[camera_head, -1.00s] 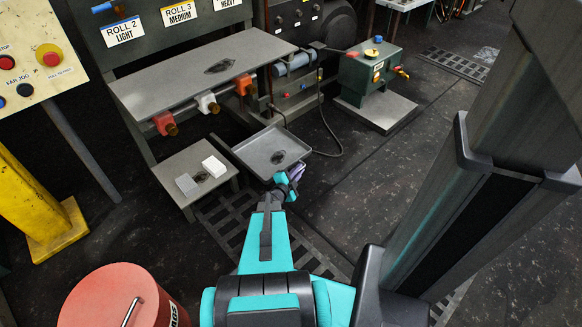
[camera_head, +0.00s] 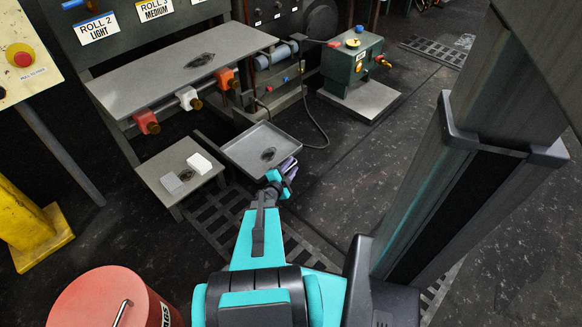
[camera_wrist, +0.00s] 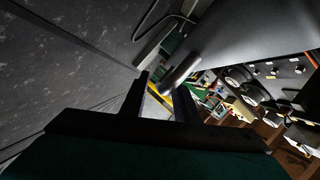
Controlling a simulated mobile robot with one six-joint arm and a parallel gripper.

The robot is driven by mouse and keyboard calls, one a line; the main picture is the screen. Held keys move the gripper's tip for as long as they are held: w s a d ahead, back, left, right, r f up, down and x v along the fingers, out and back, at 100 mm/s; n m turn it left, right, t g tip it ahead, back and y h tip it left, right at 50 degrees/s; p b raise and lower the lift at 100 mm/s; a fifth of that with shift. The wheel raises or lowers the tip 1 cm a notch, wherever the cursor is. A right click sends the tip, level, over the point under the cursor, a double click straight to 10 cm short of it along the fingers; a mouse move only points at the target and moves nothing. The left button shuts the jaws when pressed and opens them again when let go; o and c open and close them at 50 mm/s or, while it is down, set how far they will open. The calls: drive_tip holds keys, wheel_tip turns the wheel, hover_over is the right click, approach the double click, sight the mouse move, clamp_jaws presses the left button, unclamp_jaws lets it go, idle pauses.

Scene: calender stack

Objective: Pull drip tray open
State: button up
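The drip tray (camera_head: 238,153) is a shallow grey pan with a raised rim and a dark stain inside. It sticks out low in front of the machine in the head view. My gripper (camera_head: 284,174) is at the tray's near right edge, where a small purplish piece shows beside it. In the wrist view my gripper's dark fingers (camera_wrist: 162,98) stand apart with a gap between them. A grey rounded bar (camera_wrist: 182,70) lies just beyond them, perhaps the tray's handle. Whether the fingers touch it cannot be told.
A low shelf (camera_head: 155,170) with a grey and a white block stands left of the tray. Above it is a grey bench (camera_head: 150,85) with red, white and orange valves. A green pump box (camera_head: 350,62) stands back right. A red drum (camera_head: 95,300) is front left. Right floor is clear.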

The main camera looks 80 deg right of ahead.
drive_tip(key=shift+w+a, duration=0.1)
drive_tip(key=shift+a, duration=0.05)
drive_tip(key=shift+w+a+r, duration=0.15)
drive_tip(key=shift+a+r, duration=0.05)
drive_tip(key=shift+a, duration=0.25)
drive_tip(key=p+v, duration=0.3)
drive_tip(key=v, duration=0.9)
drive_tip(key=shift+a, duration=0.3)
drive_tip(key=shift+s, duration=0.2)
